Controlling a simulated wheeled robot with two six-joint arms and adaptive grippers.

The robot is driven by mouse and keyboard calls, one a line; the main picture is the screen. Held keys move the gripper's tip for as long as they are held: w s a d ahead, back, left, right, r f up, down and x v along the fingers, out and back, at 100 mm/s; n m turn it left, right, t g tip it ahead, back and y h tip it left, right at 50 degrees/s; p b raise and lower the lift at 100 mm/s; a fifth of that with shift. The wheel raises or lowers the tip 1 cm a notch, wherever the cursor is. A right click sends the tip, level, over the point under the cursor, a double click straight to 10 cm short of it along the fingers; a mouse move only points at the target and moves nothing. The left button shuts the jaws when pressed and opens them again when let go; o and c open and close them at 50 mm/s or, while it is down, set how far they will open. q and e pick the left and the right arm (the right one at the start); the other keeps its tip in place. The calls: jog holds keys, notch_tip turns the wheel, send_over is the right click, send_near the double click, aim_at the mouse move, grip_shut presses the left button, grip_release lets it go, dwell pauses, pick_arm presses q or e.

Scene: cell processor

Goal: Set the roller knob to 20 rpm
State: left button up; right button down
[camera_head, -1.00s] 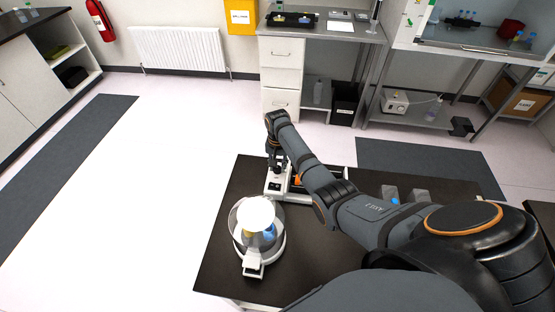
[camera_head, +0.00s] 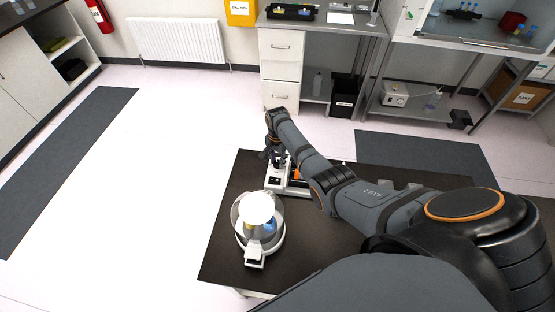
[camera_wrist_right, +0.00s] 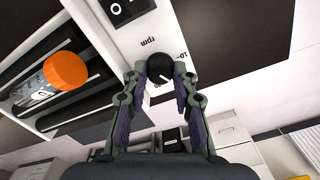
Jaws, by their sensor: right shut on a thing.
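The roller knob (camera_wrist_right: 160,61) is a small black round knob on the white control panel of the roller device, seen in the right wrist view. An "rpm" label and scale marks, one reading 10, are printed beside it. My right gripper (camera_wrist_right: 160,75) is shut on the knob, with a finger on either side of it. The fingers hide part of the scale, and I cannot read the setting. In the head view my right gripper (camera_head: 276,158) is over the white roller device (camera_head: 274,181) on the dark table. My left gripper is not in view.
A bottle with an orange cap (camera_wrist_right: 66,70) lies on the device's black rollers. A black switch (camera_wrist_right: 122,10) is on the panel near the knob. A white domed centrifuge-like machine (camera_head: 258,226) stands in front on the dark table (camera_head: 225,262).

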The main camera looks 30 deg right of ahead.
aim_at(277, 162)
jog(key=c, duration=1.3)
grip_release()
jog(key=shift+c, duration=0.2)
jog(key=shift+r, duration=0.2)
notch_tip(277, 162, up, 12)
jog(key=shift+f, duration=0.2)
